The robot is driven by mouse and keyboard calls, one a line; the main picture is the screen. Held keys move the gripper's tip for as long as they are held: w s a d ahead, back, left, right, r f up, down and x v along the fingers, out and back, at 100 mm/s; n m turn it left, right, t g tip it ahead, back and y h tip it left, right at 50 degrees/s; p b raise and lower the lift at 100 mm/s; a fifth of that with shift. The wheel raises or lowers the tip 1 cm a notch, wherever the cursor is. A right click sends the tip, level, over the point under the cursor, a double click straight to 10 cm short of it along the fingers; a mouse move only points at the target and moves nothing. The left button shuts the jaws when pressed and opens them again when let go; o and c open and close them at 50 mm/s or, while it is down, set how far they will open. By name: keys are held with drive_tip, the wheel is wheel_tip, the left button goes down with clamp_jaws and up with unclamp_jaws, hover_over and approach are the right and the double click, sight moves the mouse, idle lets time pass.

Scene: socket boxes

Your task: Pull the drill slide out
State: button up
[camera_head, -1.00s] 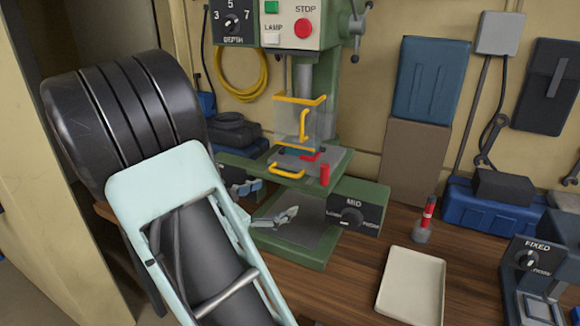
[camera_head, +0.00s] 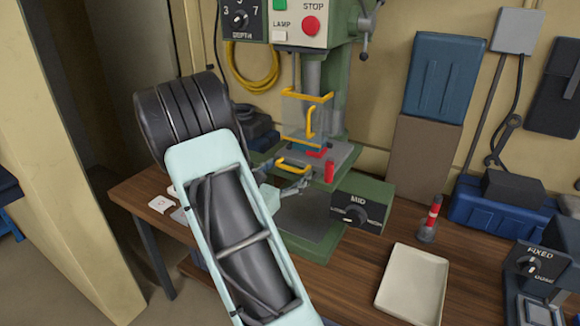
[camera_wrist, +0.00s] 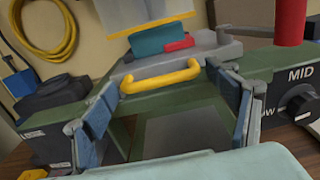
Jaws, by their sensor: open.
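The drill slide (camera_head: 342,157) is a grey plate on the green drill press, with a yellow handle (camera_head: 294,165) on its front edge. In the wrist view the yellow handle (camera_wrist: 160,76) lies straight ahead, between and just beyond my open fingers. My gripper (camera_wrist: 165,95) has its two blue-padded fingers spread wide and holds nothing. In the head view my gripper (camera_head: 292,188) is in front of and just below the handle, partly hidden by my arm. A clear guard (camera_head: 308,118) with yellow edges stands above the slide. A red piece (camera_head: 318,152) lies on the slide.
A red post (camera_head: 329,171) stands at the slide's right front corner. A MID knob box (camera_head: 362,200) is to the right. A pale tray (camera_head: 412,283) and a red-and-grey tool (camera_head: 430,218) stand on the wooden bench further right. A blue case (camera_head: 498,208) is behind.

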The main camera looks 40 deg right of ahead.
drive_tip(key=shift+w+d, duration=0.25)
drive_tip(key=shift+d, duration=0.4)
drive_tip(key=c, duration=1.4)
drive_tip(key=v, duration=1.7)
drive_tip(key=shift+s+a+b, duration=0.25)
drive_tip(key=shift+a+b, duration=0.05)
drive_tip(key=o, duration=1.4)
